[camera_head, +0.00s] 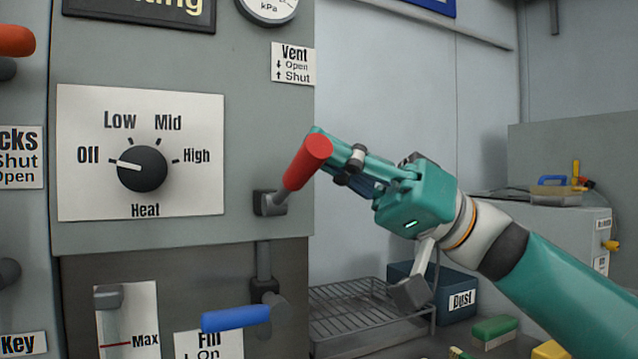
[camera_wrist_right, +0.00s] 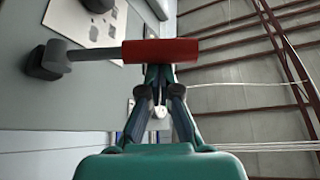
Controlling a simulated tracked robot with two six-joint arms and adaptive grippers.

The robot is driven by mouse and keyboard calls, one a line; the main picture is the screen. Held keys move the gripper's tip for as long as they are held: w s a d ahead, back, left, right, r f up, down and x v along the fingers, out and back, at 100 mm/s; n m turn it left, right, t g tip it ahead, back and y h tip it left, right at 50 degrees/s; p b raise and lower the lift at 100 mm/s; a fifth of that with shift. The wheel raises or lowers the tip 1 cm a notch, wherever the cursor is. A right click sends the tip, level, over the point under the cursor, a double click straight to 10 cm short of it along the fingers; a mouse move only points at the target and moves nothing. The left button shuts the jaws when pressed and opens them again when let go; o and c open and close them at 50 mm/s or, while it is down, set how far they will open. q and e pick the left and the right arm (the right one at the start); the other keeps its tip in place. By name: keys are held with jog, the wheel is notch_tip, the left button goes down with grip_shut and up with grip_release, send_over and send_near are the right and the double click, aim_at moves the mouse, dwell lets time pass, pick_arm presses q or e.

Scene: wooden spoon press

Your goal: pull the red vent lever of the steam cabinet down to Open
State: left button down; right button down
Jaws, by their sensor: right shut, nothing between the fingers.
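The red vent lever (camera_head: 307,162) sits on the right side of the steam cabinet (camera_head: 200,70). It tilts up and to the right from its dark pivot. The Vent label (camera_head: 293,63) above it marks Open with a down arrow and Shut with an up arrow. My right gripper (camera_head: 320,134) is shut and empty, its fingertips at the upper end of the red grip, partly hidden behind it. In the wrist view the red grip (camera_wrist_right: 160,50) lies across the tips of my right gripper (camera_wrist_right: 160,72). I cannot tell whether they touch. My left gripper is not in view.
The heat dial (camera_head: 142,169) points to Off, left of the lever. A blue fill lever (camera_head: 236,318) juts out below. A wire rack (camera_head: 365,308) and a blue Dust bin (camera_head: 455,293) stand at lower right. The space directly right of the lever holds my arm.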

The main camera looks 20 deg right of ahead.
jog(key=shift+a+f+n, duration=0.1)
jog(key=shift+f+n, duration=0.1)
jog(key=shift+n, duration=0.1)
jog(key=shift+s, duration=0.1)
jog(key=shift+f, duration=0.15)
jog(key=b+v, duration=0.3)
jog(key=v, duration=0.7)
jog(key=shift+r, duration=0.35)
